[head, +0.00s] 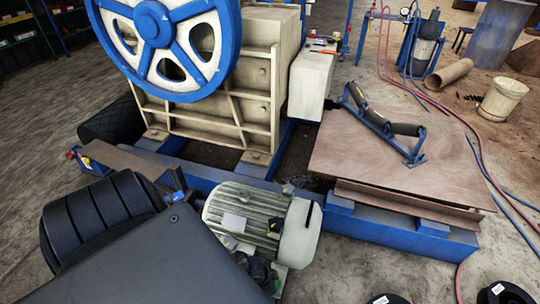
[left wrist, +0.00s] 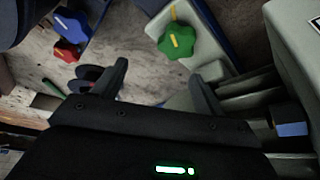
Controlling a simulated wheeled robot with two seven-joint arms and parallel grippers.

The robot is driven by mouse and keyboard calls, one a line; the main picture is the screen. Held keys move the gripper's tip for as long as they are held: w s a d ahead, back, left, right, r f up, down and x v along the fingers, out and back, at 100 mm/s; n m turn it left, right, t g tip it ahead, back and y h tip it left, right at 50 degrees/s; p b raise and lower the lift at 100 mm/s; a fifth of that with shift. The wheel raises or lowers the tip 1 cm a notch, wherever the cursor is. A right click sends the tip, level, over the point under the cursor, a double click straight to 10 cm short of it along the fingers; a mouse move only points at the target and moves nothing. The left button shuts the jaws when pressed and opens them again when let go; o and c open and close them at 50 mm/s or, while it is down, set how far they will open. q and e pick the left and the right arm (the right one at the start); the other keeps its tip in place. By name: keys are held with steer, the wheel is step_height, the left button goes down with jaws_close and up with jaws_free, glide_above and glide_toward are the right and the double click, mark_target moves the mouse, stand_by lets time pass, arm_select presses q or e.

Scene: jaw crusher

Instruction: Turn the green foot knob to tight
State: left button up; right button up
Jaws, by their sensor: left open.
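The green foot knob (left wrist: 175,41) is a lobed knob with a yellow stripe across its face, in the left wrist view. It sits on a pale grey block, and its stripe runs nearly up and down in the picture. My left gripper (left wrist: 158,72) is open and empty. Its two dark fingers point toward the knob's side, and the knob shows beyond the fingertips, apart from them. In the head view my left gripper (head: 260,271) appears as dark parts low beside the grey-green motor (head: 243,212). I cannot make out the green knob clearly there. My right gripper is not in view.
A blue knob (left wrist: 70,25) and a red knob (left wrist: 66,50) are left of the green one. The cream crusher with its blue flywheel (head: 154,24) stands behind the motor. A brown plate (head: 400,185) on the blue frame carries a roller bracket (head: 385,122). Hoses lie at right.

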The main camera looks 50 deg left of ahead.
arm_select(q)
steer(key=s+d+r+p, duration=0.3)
steer(key=s+d+r, duration=0.4)
steer(key=s, duration=0.1)
steer(key=shift+s+d, duration=0.3)
steer(key=shift+s, duration=0.1)
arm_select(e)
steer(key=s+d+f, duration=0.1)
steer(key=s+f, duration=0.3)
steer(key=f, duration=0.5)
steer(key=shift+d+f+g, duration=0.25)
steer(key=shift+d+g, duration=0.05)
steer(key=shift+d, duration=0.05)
